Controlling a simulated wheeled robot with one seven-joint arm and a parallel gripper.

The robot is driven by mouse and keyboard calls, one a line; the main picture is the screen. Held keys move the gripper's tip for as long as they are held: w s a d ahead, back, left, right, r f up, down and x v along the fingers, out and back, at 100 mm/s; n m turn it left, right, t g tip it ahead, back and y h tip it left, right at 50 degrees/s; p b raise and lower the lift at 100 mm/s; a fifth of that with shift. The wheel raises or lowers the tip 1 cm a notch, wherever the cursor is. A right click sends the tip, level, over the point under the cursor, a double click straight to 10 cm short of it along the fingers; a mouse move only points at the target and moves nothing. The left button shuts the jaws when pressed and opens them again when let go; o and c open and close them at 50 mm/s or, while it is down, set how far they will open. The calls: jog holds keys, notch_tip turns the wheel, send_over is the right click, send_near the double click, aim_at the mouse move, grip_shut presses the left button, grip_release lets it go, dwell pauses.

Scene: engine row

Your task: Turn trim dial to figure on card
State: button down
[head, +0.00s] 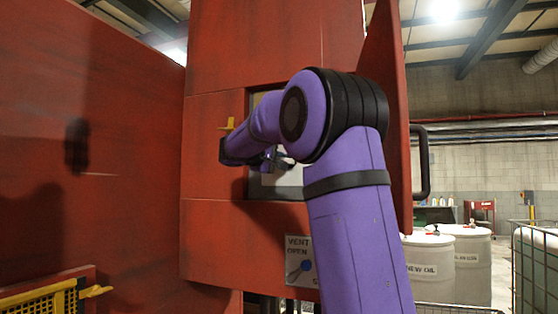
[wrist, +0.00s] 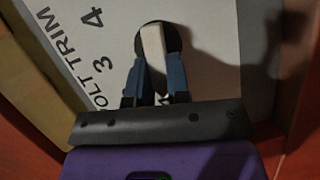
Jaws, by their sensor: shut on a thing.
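The trim dial (wrist: 153,42) shows in the wrist view as a pale bar standing on a round black base. My gripper (wrist: 155,72) is shut on this bar, with a blue finger on each side. The pale dial plate (wrist: 205,75) carries the letters "OLT TRIM" and the figures 3 and 4 at its left. Other figures are hidden behind the fingers. Where the dial points cannot be told. In the head view my gripper (head: 275,158) reaches into the recess, and my purple arm hides the dial. No card with a figure can be made out.
The recess sits in a red cabinet (head: 215,150), with an open red door (head: 387,90) at its right. A yellow bracket (head: 228,124) juts out at the recess's left edge. A "VENT OPEN" plate (head: 297,243) is below. Oil drums (head: 432,262) stand at the right.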

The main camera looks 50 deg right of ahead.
dwell(0.3)
jog(key=c, duration=1.1)
grip_release()
jog(key=shift+a, duration=0.15)
jog(key=a, duration=1)
jog(key=shift+a+r, duration=0.3)
